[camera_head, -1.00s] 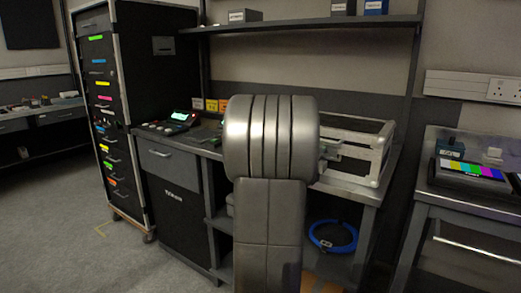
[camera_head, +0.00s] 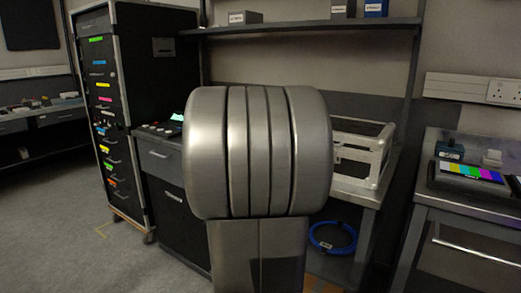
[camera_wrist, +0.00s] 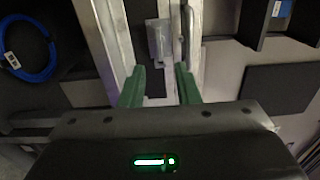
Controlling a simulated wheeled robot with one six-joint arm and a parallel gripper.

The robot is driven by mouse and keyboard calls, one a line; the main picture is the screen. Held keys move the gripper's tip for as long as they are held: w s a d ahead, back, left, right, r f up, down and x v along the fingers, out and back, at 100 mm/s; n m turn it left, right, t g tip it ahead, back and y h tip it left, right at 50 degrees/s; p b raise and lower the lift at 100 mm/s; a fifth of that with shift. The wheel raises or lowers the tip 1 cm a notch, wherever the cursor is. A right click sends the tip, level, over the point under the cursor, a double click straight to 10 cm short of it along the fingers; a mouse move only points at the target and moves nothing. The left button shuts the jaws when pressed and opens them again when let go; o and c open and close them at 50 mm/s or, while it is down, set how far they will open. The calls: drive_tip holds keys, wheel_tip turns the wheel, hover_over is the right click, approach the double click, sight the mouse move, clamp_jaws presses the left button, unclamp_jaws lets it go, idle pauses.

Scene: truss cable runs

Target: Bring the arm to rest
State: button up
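My gripper (camera_wrist: 160,88) shows in the wrist view with its two green fingers apart and nothing between the tips. Past the tips is a grey metal bracket (camera_wrist: 158,40) on the pale truss frame (camera_wrist: 97,35); I cannot tell the gap between them. In the head view my own arm fills the middle and hides my gripper. The truss frame (camera_head: 375,158) sits on the bench to the right of my arm, its left part hidden. A blue cable coil (camera_head: 316,243) lies on the shelf under the bench; it also shows in the wrist view (camera_wrist: 50,62).
A tall drawer case (camera_head: 110,130) stands at the left. A shelf (camera_head: 300,26) with small boxes runs above the bench. A side table (camera_head: 460,201) with a colour-bar screen (camera_head: 470,172) is at the right. Grey floor (camera_head: 70,200) is clear at lower left.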

drive_tip(key=b+x, duration=0.1)
drive_tip(key=x, duration=1.1)
drive_tip(key=shift+w+d+f, duration=0.15)
drive_tip(key=shift+w+d, duration=0.1)
drive_tip(key=shift+d, duration=0.1)
drive_tip(key=shift+a+r+n+p, duration=0.1)
drive_tip(key=shift+r+n+p, duration=0.15)
drive_tip(key=shift+n+p, duration=0.35)
drive_tip(key=shift+s+a+n+p, duration=0.1)
drive_tip(key=shift+s+n+p, duration=0.05)
drive_tip(key=shift+n+p, duration=0.85)
drive_tip(key=shift+f+n+p, duration=0.25)
drive_tip(key=shift+n+p, duration=1.1)
drive_tip(key=shift+n, duration=0.35)
